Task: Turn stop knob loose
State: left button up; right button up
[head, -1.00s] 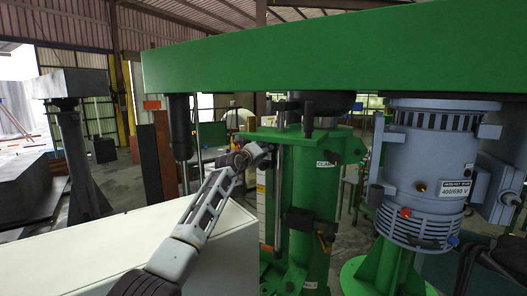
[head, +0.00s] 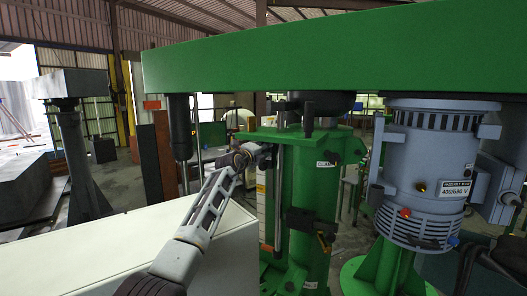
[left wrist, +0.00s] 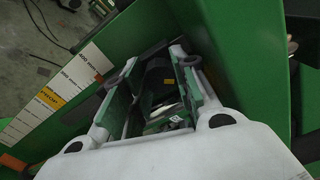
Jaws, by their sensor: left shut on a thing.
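The green machine column (head: 312,200) stands in the middle of the head view, with a vertical steel rod (head: 278,200) at its left side. My left gripper (head: 266,154) is at the upper part of the rod, on the column's left side. In the left wrist view, my left gripper (left wrist: 155,92) is shut on a dark rounded part, which looks like the stop knob (left wrist: 160,74). Its fingers lie to either side of this part. In the head view the knob is mostly hidden by the gripper and too small to make out clearly.
A wide green beam (head: 330,68) spans above the column. A grey-blue motor (head: 425,180) hangs at the right. A white measuring scale (left wrist: 62,90) lies left of the gripper in the wrist view. A white box-like surface (head: 130,250) fills the lower left.

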pick_arm(q)
jog(key=shift+r, duration=0.2)
jog(key=o, duration=0.7)
jog(key=shift+o, duration=0.2)
jog(key=shift+f, duration=0.1)
jog(key=shift+s, duration=0.1)
jog(key=v, duration=1.1)
jog(key=shift+s+a, duration=0.2)
jog(key=shift+s, duration=0.1)
jog(key=shift+s+f, duration=0.1)
dwell(0.7)
